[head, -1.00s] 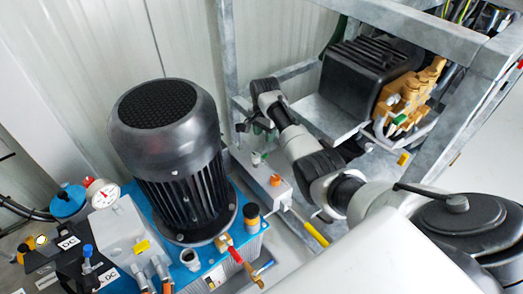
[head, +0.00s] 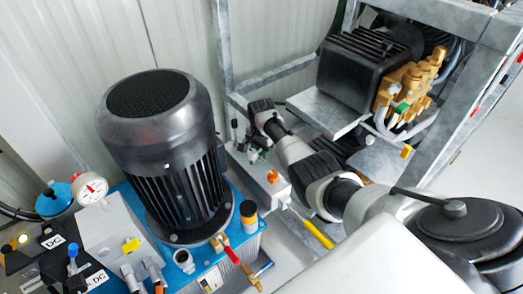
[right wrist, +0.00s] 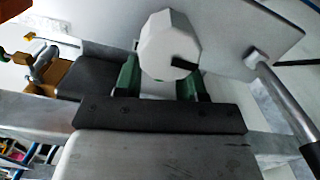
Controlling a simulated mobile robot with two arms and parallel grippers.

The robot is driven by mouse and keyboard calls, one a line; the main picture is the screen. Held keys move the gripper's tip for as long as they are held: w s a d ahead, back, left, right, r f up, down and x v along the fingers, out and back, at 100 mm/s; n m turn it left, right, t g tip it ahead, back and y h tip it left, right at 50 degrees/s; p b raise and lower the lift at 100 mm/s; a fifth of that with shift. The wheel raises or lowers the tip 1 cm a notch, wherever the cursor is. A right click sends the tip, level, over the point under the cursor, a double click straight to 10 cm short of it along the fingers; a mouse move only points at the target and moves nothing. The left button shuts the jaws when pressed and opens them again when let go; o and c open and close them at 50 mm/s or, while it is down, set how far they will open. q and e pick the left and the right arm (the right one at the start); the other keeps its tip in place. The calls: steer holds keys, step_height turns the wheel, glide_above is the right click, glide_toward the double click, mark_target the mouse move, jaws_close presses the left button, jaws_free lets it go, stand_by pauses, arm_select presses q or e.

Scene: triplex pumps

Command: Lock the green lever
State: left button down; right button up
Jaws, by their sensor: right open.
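My right gripper (head: 254,147) is over the grey block beside the big black motor, at the end of the arm from the right. In the right wrist view its two green fingers (right wrist: 159,84) are apart. A pale many-sided knob (right wrist: 168,45) with a dark notch shows at the gap between them; I cannot tell whether they touch it. A small dark upright lever (head: 234,131) stands just left of the gripper. A small green part (head: 402,108) shows on the brass pump head; I cannot tell whether it is the green lever. My left gripper is out of view.
The black motor (head: 160,140) stands close left of my right arm. A metal frame (head: 222,50) and the black pump (head: 368,72) stand behind and right of it. A yellow-handled rod (head: 318,233) slants below the arm. A red-handled valve (head: 231,255) is near the motor base.

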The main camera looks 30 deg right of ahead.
jaws_close()
steer(key=shift+w+a+n, duration=0.25)
steer(key=shift+w+n, duration=0.25)
steer(key=shift+n, duration=0.7)
steer(key=shift+w+a+n, duration=0.15)
steer(key=shift+w+n, duration=0.05)
steer(key=shift+n, duration=0.4)
steer(key=shift+w+a+n, duration=0.1)
steer(key=shift+w+n, duration=0.1)
steer(key=shift+n, duration=0.4)
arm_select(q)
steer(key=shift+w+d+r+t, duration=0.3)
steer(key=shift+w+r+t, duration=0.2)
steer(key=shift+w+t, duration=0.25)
arm_select(e)
jaws_free()
steer(key=shift+r, duration=0.15)
